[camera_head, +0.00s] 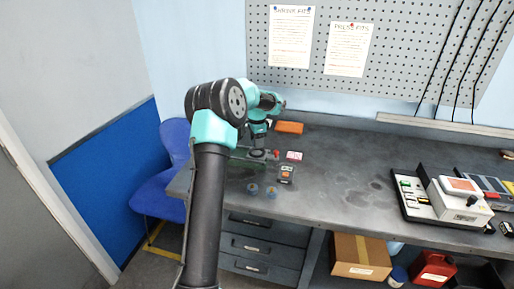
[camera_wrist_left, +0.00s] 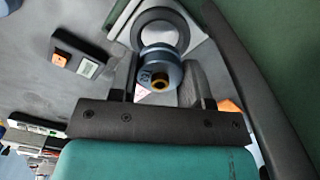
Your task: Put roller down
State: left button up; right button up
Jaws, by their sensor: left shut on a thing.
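My left gripper (camera_head: 258,152) is at the left end of the bench, low over its top. In the left wrist view the gripper is shut on a blue-grey roller (camera_wrist_left: 155,66) with a gold-coloured centre, held between the two dark fingers. Behind the roller in that view is a round grey ring (camera_wrist_left: 177,17) on a pale base. I cannot tell whether the roller touches it. In the head view the held roller is too small and covered to make out. My right gripper is not in view.
Two small blue round pieces (camera_head: 262,190) stand near the bench's front edge. A small dark box with an orange switch (camera_head: 286,174) is right of the gripper. An orange block (camera_head: 289,127) lies behind. Equipment (camera_head: 458,200) fills the right; the bench middle (camera_head: 350,180) is clear.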

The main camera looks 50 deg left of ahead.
aim_at(257, 154)
pick_arm(q)
jog(key=shift+f, duration=0.1)
jog(key=shift+f, duration=1.65)
jog(key=shift+f, duration=0.4)
jog(key=shift+d+f, duration=0.1)
jog(key=shift+f, duration=0.3)
jog(key=o, duration=1)
jog(key=shift+s+f, duration=0.1)
jog(key=shift+c, duration=0.2)
notch_tip(257, 154, up, 14)
jog(key=shift+f, duration=0.1)
